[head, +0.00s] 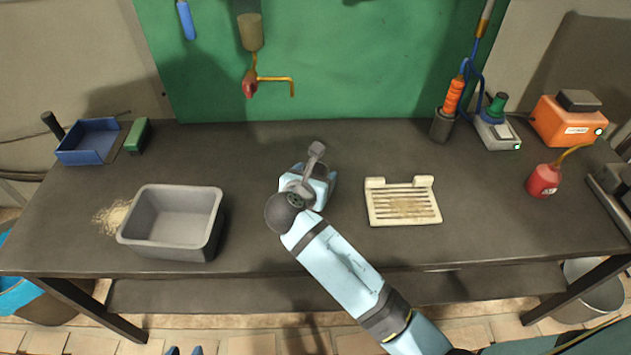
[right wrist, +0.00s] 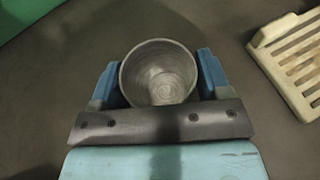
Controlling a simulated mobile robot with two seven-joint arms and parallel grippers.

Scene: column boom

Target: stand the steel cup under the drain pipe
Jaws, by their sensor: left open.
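The steel cup (right wrist: 158,72) shows in the right wrist view, its round open mouth facing the camera and its inside empty. My right gripper (right wrist: 160,80) has one blue finger against each side of it and appears shut on it. In the head view my right gripper (head: 318,178) is over the middle of the bench, and my arm largely hides the cup. The brass drain pipe (head: 275,79) with a red valve handle comes down from a tan vessel on the green wall panel, its outlet bent downward, behind and left of this gripper. My left gripper (head: 184,351) is open and empty at the bottom edge.
A grey tub (head: 172,250) stands at the left front beside spilled grains. A cream slotted rack (head: 403,203) lies right of my right gripper. A blue bin (head: 88,142) and green block (head: 138,135) are back left. Bench below the pipe is clear.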

